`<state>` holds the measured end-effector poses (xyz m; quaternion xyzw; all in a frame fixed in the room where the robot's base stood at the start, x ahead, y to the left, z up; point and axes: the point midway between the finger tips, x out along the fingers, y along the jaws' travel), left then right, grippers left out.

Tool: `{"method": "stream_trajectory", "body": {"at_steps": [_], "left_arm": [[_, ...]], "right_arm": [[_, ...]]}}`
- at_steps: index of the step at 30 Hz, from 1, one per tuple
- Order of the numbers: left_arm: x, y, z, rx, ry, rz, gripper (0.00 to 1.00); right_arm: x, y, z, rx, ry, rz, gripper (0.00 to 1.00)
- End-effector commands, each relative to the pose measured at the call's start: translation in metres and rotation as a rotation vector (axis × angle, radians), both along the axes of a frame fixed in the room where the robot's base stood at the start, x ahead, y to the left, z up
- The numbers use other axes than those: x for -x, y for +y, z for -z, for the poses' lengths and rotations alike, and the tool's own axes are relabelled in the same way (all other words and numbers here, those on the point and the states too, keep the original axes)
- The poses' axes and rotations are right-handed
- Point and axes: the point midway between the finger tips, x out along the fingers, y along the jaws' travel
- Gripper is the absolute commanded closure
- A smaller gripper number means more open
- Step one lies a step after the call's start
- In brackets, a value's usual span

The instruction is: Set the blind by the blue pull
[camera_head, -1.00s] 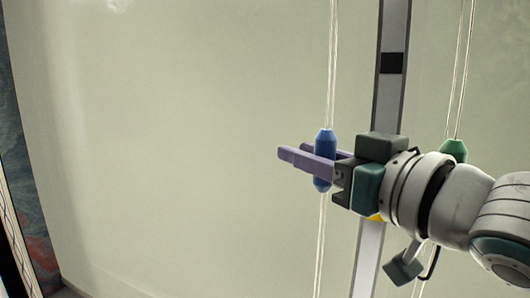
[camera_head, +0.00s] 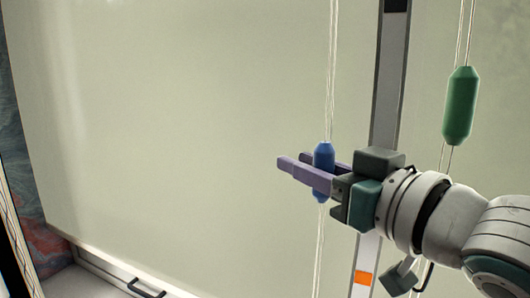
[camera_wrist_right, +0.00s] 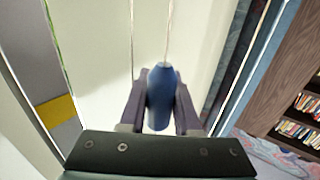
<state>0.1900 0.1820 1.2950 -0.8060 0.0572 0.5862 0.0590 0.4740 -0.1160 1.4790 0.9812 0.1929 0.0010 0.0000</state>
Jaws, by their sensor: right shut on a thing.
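The blue pull (camera_head: 323,157) hangs on thin pale cords in front of the blind (camera_head: 180,120). My right gripper (camera_head: 305,172) is shut on the blue pull, with one purple finger in front of it. In the right wrist view the blue pull (camera_wrist_right: 161,98) sits between the two fingers. The pale blind fills most of the head view, and its lower edge shows at the lower left. My left gripper is not in view.
A green pull (camera_head: 460,107) hangs on its own cords to the right. A grey upright strip (camera_head: 390,95) stands between the pulls, with an orange mark (camera_head: 365,278) low down. A dark handle (camera_head: 146,289) shows below the blind. A bookshelf (camera_wrist_right: 300,110) is in the wrist view.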

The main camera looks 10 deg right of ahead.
Motion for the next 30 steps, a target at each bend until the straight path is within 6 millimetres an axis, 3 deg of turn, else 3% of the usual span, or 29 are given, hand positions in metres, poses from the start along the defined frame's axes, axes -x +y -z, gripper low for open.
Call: {"method": "stream_trajectory", "body": {"at_steps": [1, 10, 11, 14, 23, 30], "left_arm": [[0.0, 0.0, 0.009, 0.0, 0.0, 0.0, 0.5], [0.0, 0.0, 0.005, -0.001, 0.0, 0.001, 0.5], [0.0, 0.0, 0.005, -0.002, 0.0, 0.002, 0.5], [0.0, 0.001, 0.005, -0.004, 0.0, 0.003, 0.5], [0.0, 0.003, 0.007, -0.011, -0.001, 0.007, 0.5], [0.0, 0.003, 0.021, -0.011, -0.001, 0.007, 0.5]], "right_arm": [[0.0, 0.0, 0.012, -0.001, 0.006, 0.001, 1.0], [0.0, 0.0, 0.009, 0.001, 0.004, 0.0, 1.0], [0.0, 0.0, 0.009, 0.001, 0.004, 0.0, 0.67], [0.0, 0.0, 0.008, 0.0, 0.003, 0.0, 0.57], [0.002, -0.001, 0.009, 0.001, 0.003, 0.001, 0.57], [0.03, -0.012, 0.013, 0.002, 0.002, 0.0, 0.57]]}}
